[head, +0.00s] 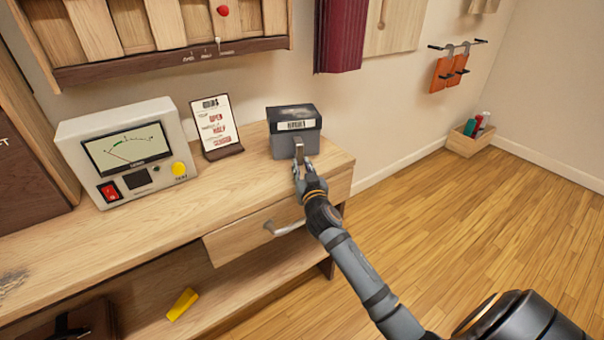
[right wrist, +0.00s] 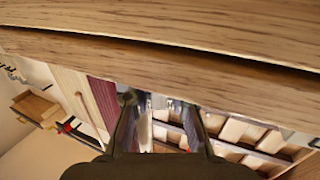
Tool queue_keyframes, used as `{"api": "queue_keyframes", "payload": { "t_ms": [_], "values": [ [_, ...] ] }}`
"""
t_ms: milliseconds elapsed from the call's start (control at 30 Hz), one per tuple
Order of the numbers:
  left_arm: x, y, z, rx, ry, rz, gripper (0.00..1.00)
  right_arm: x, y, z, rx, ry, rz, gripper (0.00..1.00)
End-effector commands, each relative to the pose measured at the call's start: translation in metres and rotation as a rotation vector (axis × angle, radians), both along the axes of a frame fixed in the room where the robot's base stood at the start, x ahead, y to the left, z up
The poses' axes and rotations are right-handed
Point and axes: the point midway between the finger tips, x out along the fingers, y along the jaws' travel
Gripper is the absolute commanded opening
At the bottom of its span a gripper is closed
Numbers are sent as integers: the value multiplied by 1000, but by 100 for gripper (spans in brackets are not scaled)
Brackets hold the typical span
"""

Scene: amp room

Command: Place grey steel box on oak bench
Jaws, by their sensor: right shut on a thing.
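The grey steel box (head: 282,144) has a dark, scuffed lid and a white barcode label. It is upright at the right end of the oak bench (head: 225,185), and looks to rest on the bench top, though its lower front is partly covered. My right gripper (head: 299,164) is at the box's front and shut on the tab at its front face. In the right wrist view, my right gripper's fingers (right wrist: 158,104) show with a small pale metal part between them; the box's body is not clear there. My left gripper is not in view.
A meter (head: 125,150) and a sign card (head: 216,127) stand on the bench left of the box. A drawer (head: 255,232) with a metal handle is below my right gripper. A yellow object (head: 182,304) lies on the lower shelf. The bench's middle front is clear.

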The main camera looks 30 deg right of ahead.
Motion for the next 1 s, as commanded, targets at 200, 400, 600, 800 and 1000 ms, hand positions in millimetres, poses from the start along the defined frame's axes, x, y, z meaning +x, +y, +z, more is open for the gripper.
{"api": "queue_keyframes", "payload": {
  "t_ms": [200,400,600,800,1000],
  "values": [
    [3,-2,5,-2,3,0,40,0,1,-1,0,-4,2,0],
    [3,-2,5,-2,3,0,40,0,0,-3,1,1,0,38],
    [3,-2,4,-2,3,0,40,0,0,-3,1,0,0,43],
    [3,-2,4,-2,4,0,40,-6,2,-3,0,1,1,43],
    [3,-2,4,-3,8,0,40,-45,14,-5,1,3,2,43]
  ]
}}
